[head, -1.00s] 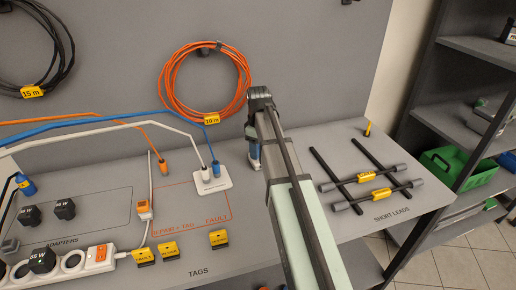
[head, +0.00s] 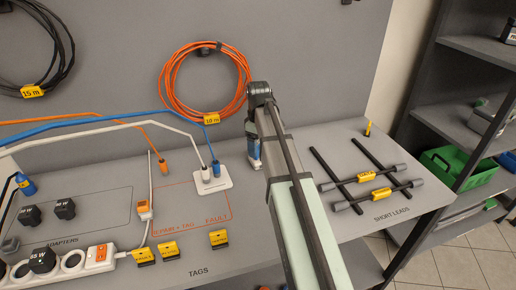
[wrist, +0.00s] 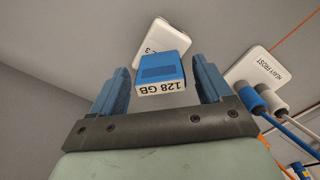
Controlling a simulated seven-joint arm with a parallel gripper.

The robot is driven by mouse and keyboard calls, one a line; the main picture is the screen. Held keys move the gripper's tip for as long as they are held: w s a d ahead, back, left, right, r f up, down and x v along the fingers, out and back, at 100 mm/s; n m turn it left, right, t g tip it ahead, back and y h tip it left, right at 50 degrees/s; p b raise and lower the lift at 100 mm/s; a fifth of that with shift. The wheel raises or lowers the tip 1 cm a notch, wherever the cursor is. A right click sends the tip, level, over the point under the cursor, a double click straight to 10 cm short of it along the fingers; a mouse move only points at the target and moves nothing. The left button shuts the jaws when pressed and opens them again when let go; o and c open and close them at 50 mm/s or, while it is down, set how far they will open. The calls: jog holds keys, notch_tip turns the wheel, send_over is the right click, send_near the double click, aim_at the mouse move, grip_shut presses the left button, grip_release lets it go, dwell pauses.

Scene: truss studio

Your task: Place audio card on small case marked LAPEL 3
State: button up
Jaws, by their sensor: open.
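The audio card (wrist: 162,74), a small blue block with a white edge reading "128 GB", shows in the wrist view between the two blue fingers of my gripper (wrist: 160,65). The fingers are open, with a gap on each side of the card. A white case (wrist: 157,38) with a label ending in "3" lies just beyond the card, its near part hidden by it. I cannot tell whether the card rests on the case or beside it. In the head view my gripper (head: 254,152) is over the bench, mostly behind my arm, which hides the card and this case.
Yellow tags (head: 219,239), a power strip (head: 85,261) and short leads (head: 370,178) lie on the bench. An orange cable coil (head: 165,85) hangs behind.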

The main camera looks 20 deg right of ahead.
aim_at(258, 142)
notch_tip(258, 142, up, 10)
jog(key=shift+r, duration=0.2)
dwell(0.5)
